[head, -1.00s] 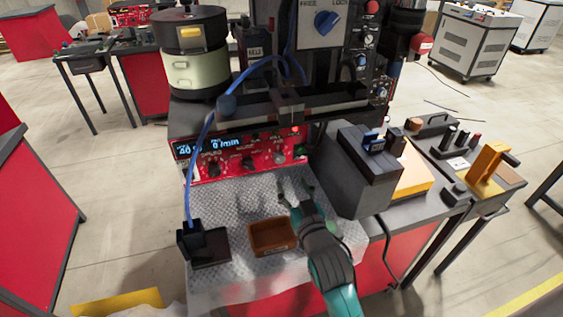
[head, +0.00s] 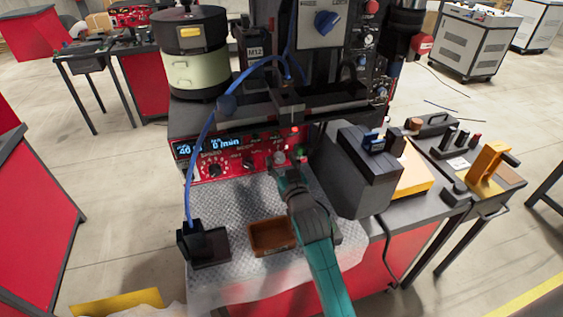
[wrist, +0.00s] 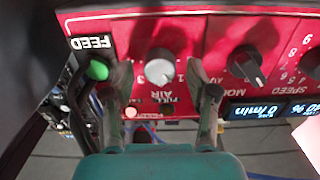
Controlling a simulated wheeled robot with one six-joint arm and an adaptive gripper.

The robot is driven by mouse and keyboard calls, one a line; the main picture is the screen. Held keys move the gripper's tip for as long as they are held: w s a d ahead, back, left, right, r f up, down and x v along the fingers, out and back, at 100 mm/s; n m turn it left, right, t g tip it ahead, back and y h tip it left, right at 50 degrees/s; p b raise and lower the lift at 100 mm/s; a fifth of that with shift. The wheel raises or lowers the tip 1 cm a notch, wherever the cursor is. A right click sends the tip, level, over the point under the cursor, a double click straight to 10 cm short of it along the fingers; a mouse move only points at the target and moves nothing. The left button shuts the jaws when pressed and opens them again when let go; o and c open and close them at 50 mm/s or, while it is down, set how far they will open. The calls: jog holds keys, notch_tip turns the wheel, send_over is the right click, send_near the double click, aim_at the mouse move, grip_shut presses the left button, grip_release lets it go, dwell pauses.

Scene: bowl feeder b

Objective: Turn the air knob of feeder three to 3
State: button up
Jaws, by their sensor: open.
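The red control panel (head: 190,150) is at the front of the bench, below the feeder bowl (head: 192,70). In the wrist view its pale, silvery round air knob (wrist: 160,68) sits above the letters AIR. My gripper (wrist: 160,78) is open, with one finger on each side of this knob in the picture and a gap at both sides. In the head view my gripper (head: 287,164) reaches the right part of the panel and partly covers the knob there. The knob's exact setting is too blurred to read, and no feeder number is legible.
A green FEED button (wrist: 97,69) is close beside one finger. A black mode knob (wrist: 247,66) and a speed knob are on the other side.

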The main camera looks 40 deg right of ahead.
grip_shut()
jog(key=shift+m, duration=0.3)
jog(key=m, duration=0.3)
jog(key=shift+m, duration=0.3)
jog(key=m, duration=0.4)
jog(key=shift+d+m, duration=0.1)
jog(key=shift+m, duration=0.2)
jog(key=m, duration=0.4)
jog(key=shift+f, duration=0.1)
jog(key=shift+m, duration=2.5)
